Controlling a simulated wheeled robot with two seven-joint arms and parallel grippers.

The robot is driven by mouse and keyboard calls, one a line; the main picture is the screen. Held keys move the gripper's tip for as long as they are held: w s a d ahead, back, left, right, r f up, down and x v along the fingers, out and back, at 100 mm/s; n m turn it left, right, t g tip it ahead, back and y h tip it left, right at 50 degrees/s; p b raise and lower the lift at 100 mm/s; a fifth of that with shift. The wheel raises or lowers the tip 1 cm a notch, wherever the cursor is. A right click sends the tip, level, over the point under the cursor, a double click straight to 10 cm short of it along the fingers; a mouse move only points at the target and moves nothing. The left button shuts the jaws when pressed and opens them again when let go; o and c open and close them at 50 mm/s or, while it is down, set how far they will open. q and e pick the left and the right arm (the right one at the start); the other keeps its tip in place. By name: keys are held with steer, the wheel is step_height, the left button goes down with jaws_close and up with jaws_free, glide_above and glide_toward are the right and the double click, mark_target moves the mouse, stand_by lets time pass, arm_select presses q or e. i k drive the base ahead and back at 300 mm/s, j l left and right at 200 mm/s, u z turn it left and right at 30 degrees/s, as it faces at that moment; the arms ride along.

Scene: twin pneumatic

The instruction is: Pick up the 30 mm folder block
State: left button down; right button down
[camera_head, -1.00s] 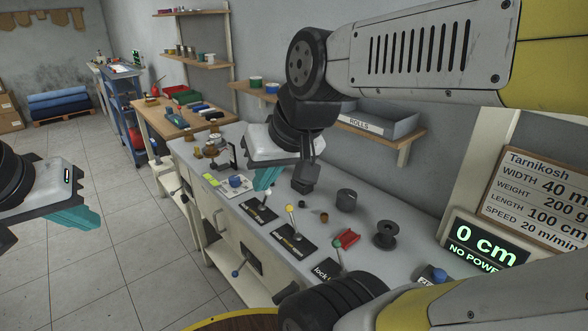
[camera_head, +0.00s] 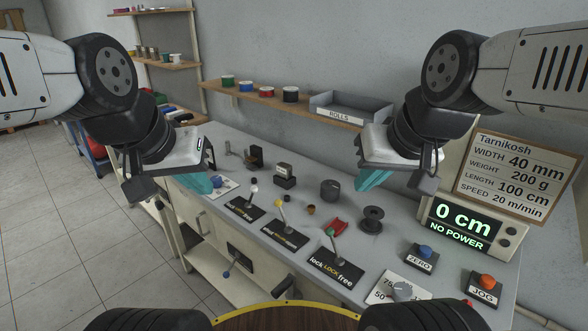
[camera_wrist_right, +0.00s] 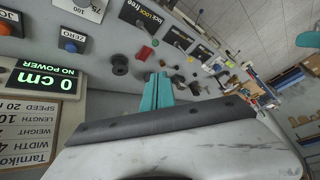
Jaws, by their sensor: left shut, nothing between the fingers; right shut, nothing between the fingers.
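I cannot tell for sure which thing is the 30 mm folder block. A dark block with a pale top (camera_head: 285,175) stands on the grey bench (camera_head: 300,262), and another dark block (camera_head: 256,157) stands behind it to the left; no size marking is readable on either. My left gripper (camera_head: 205,184) has teal fingers, shut and empty, left of these blocks in the head view. My right gripper (camera_head: 371,179) is shut and empty, to their right in the head view. Its teal fingers also show in the right wrist view (camera_wrist_right: 157,93), pressed together.
A dark cylinder (camera_head: 330,190), a black spool (camera_head: 372,219) and a red part (camera_head: 337,228) stand on the bench. Several levers with labelled plates line its front, including a lock lever (camera_head: 330,246). A display (camera_head: 461,224) reads 0 cm, NO POWER. A shelf holds a ROLLS tray (camera_head: 350,110).

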mark_target(284, 170)
steer(key=i+j+z, duration=0.15)
steer(key=j, duration=0.25)
steer(key=j+z, duration=0.1)
steer(key=j, duration=0.25)
steer(key=i+j+z, duration=0.15)
steer(key=j, duration=0.3)
steer(key=i+j+z, duration=0.15)
steer(key=j, duration=0.15)
steer(key=i+j+z, duration=0.1)
steer(key=i+j, duration=0.05)
steer(key=j, duration=0.1)
